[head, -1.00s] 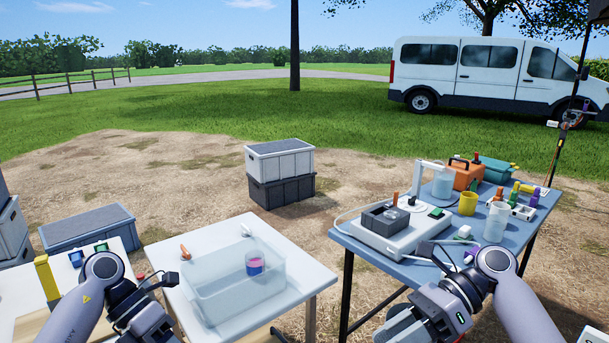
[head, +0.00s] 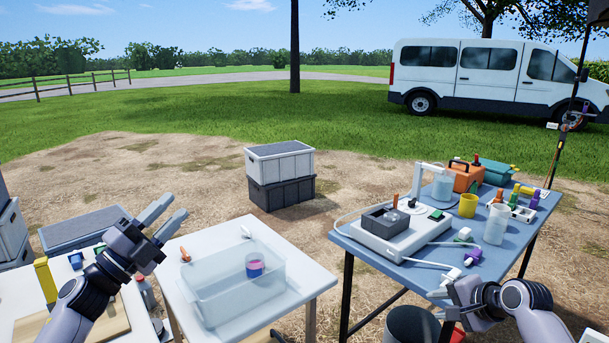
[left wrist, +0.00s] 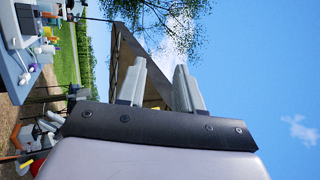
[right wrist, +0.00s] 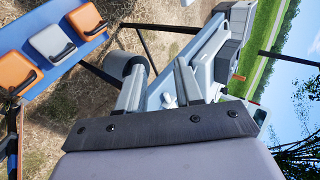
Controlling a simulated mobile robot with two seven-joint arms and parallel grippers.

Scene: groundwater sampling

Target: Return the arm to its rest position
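My left gripper (head: 176,206) is raised above the left end of the white table, its two pale fingers pointing up and to the right. In the left wrist view its fingers (left wrist: 158,78) stand apart against sky and a canopy, with nothing between them. My right gripper (head: 440,296) is low at the right, beside the front edge of the blue table. In the right wrist view its fingers (right wrist: 157,77) are apart and I see nothing held between them.
A clear basin (head: 222,296) holding a cup with pink and blue (head: 255,266) stands on the white table (head: 312,279). The blue table (head: 365,241) carries a grey-white device (head: 383,241), a yellow cup (head: 467,205) and several bottles. A dark bin (head: 412,325) stands below my right arm.

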